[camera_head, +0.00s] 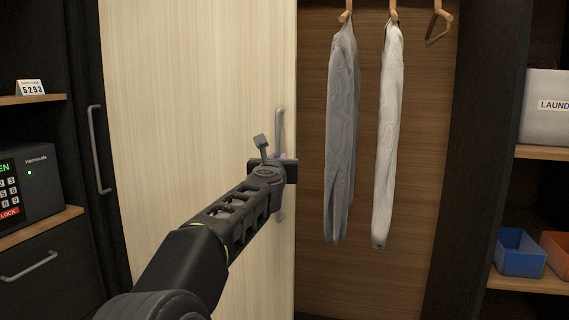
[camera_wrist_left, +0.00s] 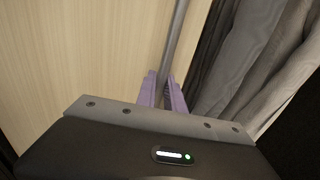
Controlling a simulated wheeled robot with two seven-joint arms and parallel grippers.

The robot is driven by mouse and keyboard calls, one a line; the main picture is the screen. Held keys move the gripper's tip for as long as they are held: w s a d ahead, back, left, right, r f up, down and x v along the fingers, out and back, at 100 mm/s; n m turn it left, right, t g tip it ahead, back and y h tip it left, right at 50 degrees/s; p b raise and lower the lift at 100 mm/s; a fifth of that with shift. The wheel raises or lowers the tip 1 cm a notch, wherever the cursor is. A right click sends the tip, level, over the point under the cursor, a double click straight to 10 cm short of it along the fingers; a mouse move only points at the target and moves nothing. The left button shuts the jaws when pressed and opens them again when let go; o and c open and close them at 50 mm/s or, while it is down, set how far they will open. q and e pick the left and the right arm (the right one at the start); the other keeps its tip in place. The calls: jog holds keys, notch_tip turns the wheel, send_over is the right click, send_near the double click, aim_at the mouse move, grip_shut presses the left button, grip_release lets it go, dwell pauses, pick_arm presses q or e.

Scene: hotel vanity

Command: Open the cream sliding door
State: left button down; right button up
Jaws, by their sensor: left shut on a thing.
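The cream sliding door (camera_head: 190,90) covers the left part of the wardrobe. Its right edge stands left of the hanging clothes, so the right part of the wardrobe is open. A grey vertical bar handle (camera_head: 279,122) is fixed near that edge; it also shows in the left wrist view (camera_wrist_left: 177,35). My left gripper (camera_head: 281,158) is at the handle. In the left wrist view its purple fingers (camera_wrist_left: 162,92) are shut on the handle bar, one on each side. The gripper hides the middle of the handle. My right gripper is not in view.
A grey garment (camera_head: 343,130) and a white garment (camera_head: 389,130) hang right of the door, with an empty hanger (camera_head: 439,22) beside them. A dark safe (camera_head: 30,185) stands on a shelf at left. Blue (camera_head: 519,253) and orange (camera_head: 556,252) bins sit at right.

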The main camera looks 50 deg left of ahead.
pick_arm(q)
jog(key=shift+s+a, duration=0.15)
jog(key=shift+a, duration=0.05)
jog(key=c, duration=1.5)
grip_release()
jog(key=shift+o, duration=0.2)
jog(key=v, duration=0.7)
jog(key=shift+s+d, duration=0.25)
jog(key=shift+d, duration=0.05)
jog(key=shift+m, duration=0.3)
